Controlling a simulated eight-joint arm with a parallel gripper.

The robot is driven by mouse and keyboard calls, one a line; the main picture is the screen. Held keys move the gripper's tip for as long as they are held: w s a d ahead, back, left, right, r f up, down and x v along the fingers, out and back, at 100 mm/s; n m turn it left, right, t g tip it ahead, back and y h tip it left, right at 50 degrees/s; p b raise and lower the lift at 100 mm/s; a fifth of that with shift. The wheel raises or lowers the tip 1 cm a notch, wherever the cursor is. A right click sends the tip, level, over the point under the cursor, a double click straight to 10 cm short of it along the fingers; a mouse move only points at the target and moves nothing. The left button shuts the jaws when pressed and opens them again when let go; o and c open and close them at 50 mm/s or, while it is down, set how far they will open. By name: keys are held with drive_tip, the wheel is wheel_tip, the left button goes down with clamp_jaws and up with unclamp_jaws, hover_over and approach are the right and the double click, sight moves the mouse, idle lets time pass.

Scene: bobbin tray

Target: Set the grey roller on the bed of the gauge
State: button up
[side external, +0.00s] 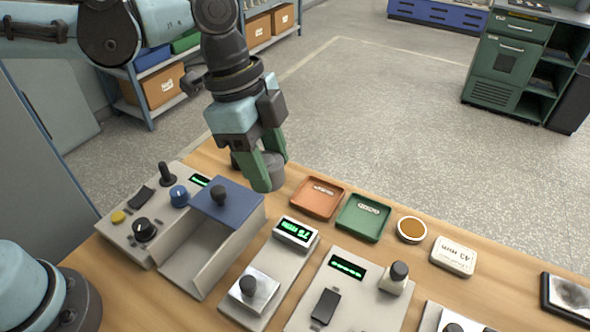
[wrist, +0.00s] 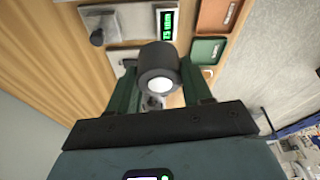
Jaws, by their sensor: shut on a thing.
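The grey roller (side external: 276,171) is a dark grey cylinder held between the green fingers of my gripper (side external: 268,175). In the wrist view the roller (wrist: 158,62) shows a bright round centre in its end, with a finger of my gripper (wrist: 160,88) on each side. My gripper is shut on it, above the back of the bench, behind the instruments. No label names the gauge. A narrow grey instrument (side external: 262,268) with a lit green display and a metal plate with a black knob may be it; its display also shows in the wrist view (wrist: 167,23).
A console (side external: 172,215) with knobs and a blue-topped trough stands left. Orange (side external: 318,197) and green (side external: 364,218) trays, a round brown dish (side external: 411,229) and a white block (side external: 453,256) line the back edge. Another display unit (side external: 345,290) stands at the front.

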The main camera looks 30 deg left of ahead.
drive_tip(key=s+d+m, duration=0.3)
drive_tip(key=s+d, duration=0.1)
drive_tip(key=shift+g, duration=0.3)
drive_tip(key=shift+w+a+f, duration=0.1)
drive_tip(key=shift+a+f, duration=0.05)
drive_tip(key=shift+f, duration=1.75)
drive_tip(key=shift+w+a+f, duration=0.1)
drive_tip(key=shift+f, duration=1.85)
drive_tip(key=shift+w+a+f, duration=0.1)
drive_tip(key=shift+a+f, duration=0.05)
drive_tip(key=shift+f, duration=1.75)
drive_tip(key=shift+f, duration=1.45)
